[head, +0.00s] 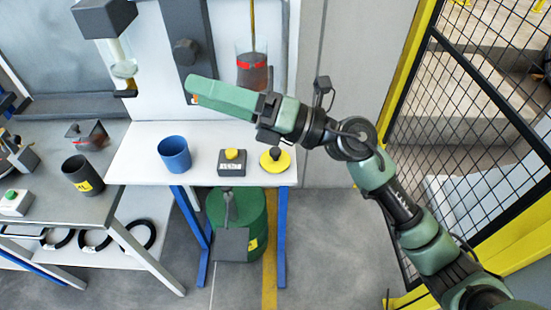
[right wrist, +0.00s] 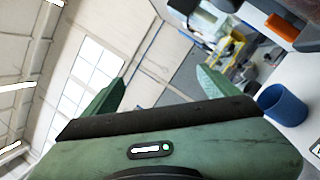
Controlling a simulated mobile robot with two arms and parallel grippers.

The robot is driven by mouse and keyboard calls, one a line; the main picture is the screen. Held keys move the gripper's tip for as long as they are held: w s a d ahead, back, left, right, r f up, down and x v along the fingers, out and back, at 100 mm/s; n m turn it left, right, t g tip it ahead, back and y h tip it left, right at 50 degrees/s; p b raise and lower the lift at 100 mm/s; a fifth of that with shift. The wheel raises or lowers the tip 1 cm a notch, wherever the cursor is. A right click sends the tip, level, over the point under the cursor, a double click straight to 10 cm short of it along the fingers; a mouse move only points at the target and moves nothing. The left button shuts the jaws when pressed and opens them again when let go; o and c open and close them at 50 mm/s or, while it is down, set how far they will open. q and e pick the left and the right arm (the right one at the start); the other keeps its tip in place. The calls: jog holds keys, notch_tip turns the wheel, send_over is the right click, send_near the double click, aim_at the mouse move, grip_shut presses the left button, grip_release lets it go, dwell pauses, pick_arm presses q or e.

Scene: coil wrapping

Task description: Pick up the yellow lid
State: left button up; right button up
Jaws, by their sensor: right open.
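The yellow lid (head: 275,160) is a round disc with a dark knob on top. It lies at the right end of the white table (head: 205,190) in the head view. My right gripper (head: 192,90) is raised above and behind the table, pointing left, clear of the lid. In the right wrist view the fingers of my right gripper (right wrist: 160,76) are spread with nothing between them. The lid does not show in that view. My left gripper is in neither view.
A blue cup (head: 174,154) and a dark box with a yellow button (head: 232,162) stand left of the lid. A black cup (head: 82,175) is on the grey table. A green barrel (head: 255,215) stands below. Mesh fencing (head: 490,110) is at right.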

notch_tip(320, 180, down, 4)
jog(key=s+a+n+g+h, duration=0.1)
jog(key=a+n+g+h, duration=0.1)
jog(key=n+g+h, duration=0.15)
jog(key=n+t+h, duration=0.3)
jog(key=n+h, duration=0.1)
jog(key=h, duration=0.9)
send_over(279, 156)
jog(key=d, duration=0.2)
notch_tip(279, 156, down, 11)
jog(key=shift+w+r, duration=0.15)
jog(key=shift+r, duration=0.05)
jog(key=shift+d+f+m+h+p, duration=0.1)
jog(key=shift+f+m+h+p, duration=0.15)
jog(key=shift+p, duration=0.05)
jog(key=shift+g, duration=0.25)
jog(key=p+x, duration=0.1)
jog(key=x, duration=0.1)
jog(key=p+x, duration=0.1)
jog(key=x, duration=0.1)
jog(key=p+x, duration=0.1)
jog(key=x, duration=0.1)
jog(key=shift+s+f, duration=0.25)
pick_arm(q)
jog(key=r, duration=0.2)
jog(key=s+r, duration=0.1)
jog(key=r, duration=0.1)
pick_arm(e)
jog(key=shift+w+f, duration=0.1)
jog(key=shift+f, duration=0.3)
